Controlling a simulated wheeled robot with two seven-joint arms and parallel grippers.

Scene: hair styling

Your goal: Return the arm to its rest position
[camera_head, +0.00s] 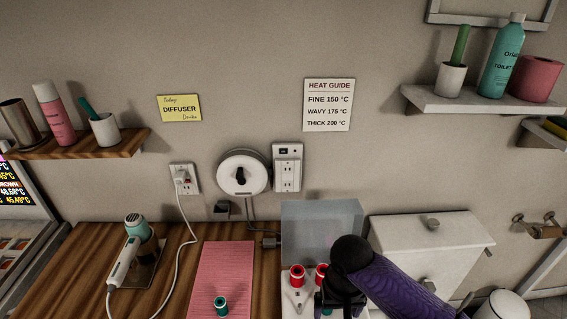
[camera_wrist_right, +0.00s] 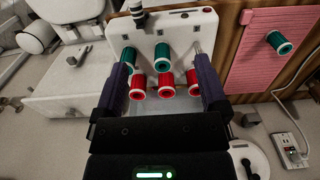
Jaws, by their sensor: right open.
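My right arm, purple, comes in from the lower right in the head view, and its dark gripper (camera_head: 340,298) hangs over the white roller holder (camera_head: 288,307). In the right wrist view the purple fingers (camera_wrist_right: 167,82) are spread wide. The red rollers (camera_wrist_right: 167,84) and teal rollers (camera_wrist_right: 162,56) on the holder show between and beyond them, and nothing appears gripped. In the head view a red roller (camera_head: 297,276) shows beside the gripper, which hides part of the holder. My left gripper is not in view.
A teal roller (camera_head: 221,306) is on the pink mat (camera_head: 225,262). A hair dryer (camera_head: 138,228) rests at the left of the wooden counter, its cord running to the wall outlet (camera_head: 184,178). A translucent bin (camera_head: 320,222) and white cistern (camera_head: 432,243) stand near my arm. Shelves project above both sides.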

